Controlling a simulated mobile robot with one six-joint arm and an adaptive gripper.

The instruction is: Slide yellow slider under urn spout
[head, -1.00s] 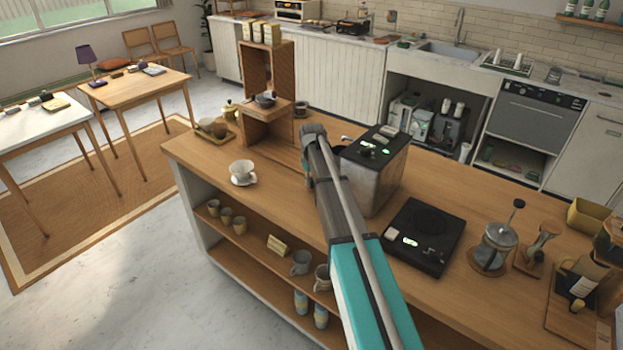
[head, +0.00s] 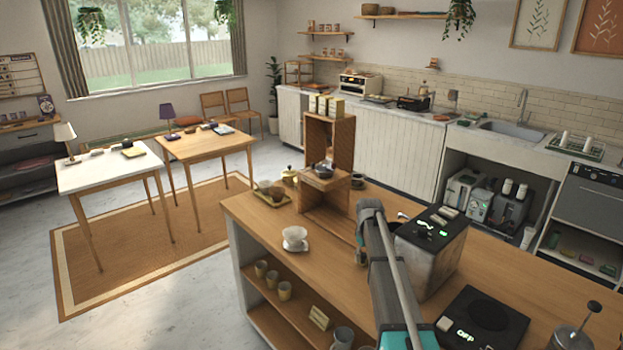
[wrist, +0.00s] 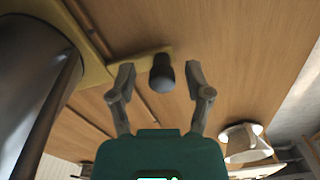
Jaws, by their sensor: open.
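The yellow slider (wrist: 97,72) lies on the wooden counter in the wrist view, its narrow arm reaching right to a dark grey knob (wrist: 162,76). My gripper (wrist: 160,78) is open, with one finger on each side of the knob and gaps showing. The large grey metal body (wrist: 38,80) beside the slider looks like the urn. In the head view, a grey metal machine with green-lit controls (head: 432,255) stands just right of my arm. The slider and my fingertips are hidden there. I cannot make out the spout.
A white cup (head: 294,236) on a saucer stands left of my arm. A black hot plate (head: 483,320) lies right. Bare counter shows between cup and arm.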

